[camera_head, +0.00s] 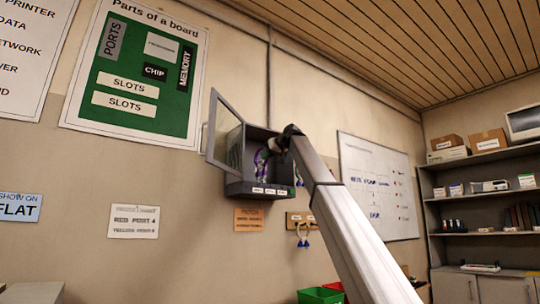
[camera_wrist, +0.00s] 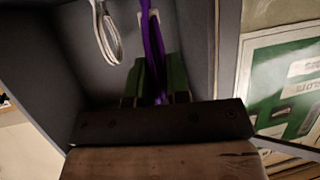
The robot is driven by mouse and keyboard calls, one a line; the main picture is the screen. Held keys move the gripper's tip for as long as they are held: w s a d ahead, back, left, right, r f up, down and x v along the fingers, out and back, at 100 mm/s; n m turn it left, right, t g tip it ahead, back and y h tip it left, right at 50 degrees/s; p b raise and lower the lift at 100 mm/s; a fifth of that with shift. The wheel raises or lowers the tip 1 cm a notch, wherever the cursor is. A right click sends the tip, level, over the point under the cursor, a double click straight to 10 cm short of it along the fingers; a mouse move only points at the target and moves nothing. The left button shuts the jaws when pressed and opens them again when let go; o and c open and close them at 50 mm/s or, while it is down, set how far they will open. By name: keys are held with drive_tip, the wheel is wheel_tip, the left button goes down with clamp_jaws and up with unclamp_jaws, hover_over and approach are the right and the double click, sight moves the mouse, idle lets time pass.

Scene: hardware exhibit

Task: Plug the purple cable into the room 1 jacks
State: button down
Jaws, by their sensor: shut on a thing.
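A dark grey wall box (camera_head: 235,187) hangs open on the wall, with small white labels along its lower front, too small to read. The purple cable (camera_head: 259,166) shows inside it, and it also shows in the wrist view (camera_wrist: 152,45), running down between my fingers. My gripper (camera_wrist: 156,92) is shut on the purple cable inside the box. In the head view my arm comes from the lower right and its end partly covers the box opening. The room 1 jacks cannot be made out, and the cable's plug end is hidden behind the gripper.
The box's glazed door (camera_head: 226,131) stands open to the left. A looped white cable (camera_wrist: 105,35) hangs inside, beside the purple one. Shelves (camera_head: 485,190) stand far right; green and red bins (camera_head: 320,295) sit below.

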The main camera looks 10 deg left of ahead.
drive_tip(key=w+a, duration=0.8)
drive_tip(key=a, duration=0.1)
drive_tip(key=shift+a, duration=0.2)
idle(0.6)
idle(0.5)
drive_tip(key=shift+m+t, duration=0.3)
drive_tip(key=shift+m, duration=0.1)
drive_tip(key=shift+h, duration=0.3)
idle(0.6)
drive_tip(key=shift+f, duration=1)
idle(2.3)
idle(0.4)
drive_tip(key=shift+c, duration=1.9)
unclamp_jaws()
